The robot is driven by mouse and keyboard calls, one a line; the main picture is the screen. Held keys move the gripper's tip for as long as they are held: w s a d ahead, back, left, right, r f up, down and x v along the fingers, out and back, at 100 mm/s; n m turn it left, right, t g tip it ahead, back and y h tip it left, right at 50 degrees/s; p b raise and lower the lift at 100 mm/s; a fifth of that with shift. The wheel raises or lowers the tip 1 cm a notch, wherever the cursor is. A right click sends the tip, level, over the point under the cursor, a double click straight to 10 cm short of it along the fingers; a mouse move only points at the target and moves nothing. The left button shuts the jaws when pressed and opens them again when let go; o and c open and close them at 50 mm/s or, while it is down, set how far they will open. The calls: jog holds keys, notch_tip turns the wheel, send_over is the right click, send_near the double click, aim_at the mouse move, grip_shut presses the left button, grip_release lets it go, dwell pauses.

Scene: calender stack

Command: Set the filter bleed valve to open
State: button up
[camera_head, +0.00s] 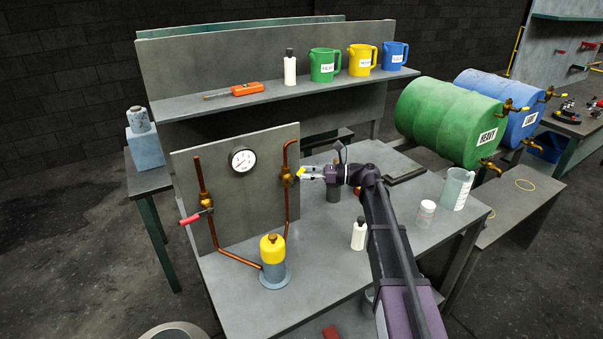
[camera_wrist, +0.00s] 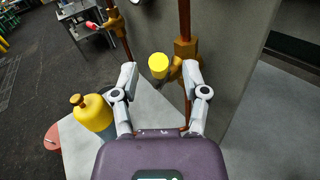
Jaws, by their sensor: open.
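A brass valve (camera_head: 287,178) with a yellow handle (camera_head: 300,171) sits on the right copper pipe of the grey panel. In the wrist view the round yellow handle end (camera_wrist: 158,65) shows between and just beyond my fingertips, beside the brass body (camera_wrist: 185,50). My gripper (camera_head: 307,173) is open at this handle; its fingers stand apart on both sides (camera_wrist: 160,78). I cannot tell whether they touch it. A second brass valve (camera_head: 206,200) with a red handle (camera_head: 189,219) is on the left pipe. I see no label naming either valve.
A pressure gauge (camera_head: 243,160) is on the panel (camera_head: 225,195). A yellow-topped canister (camera_head: 273,250) stands below, also in the wrist view (camera_wrist: 92,112). A white bottle (camera_head: 359,235), a jar (camera_head: 426,213) and a clear jug (camera_head: 456,187) stand on the bench. A shelf (camera_head: 200,108) holds coloured jugs.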

jog(key=shift+a, duration=0.85)
jog(key=shift+c, duration=0.3)
grip_shut()
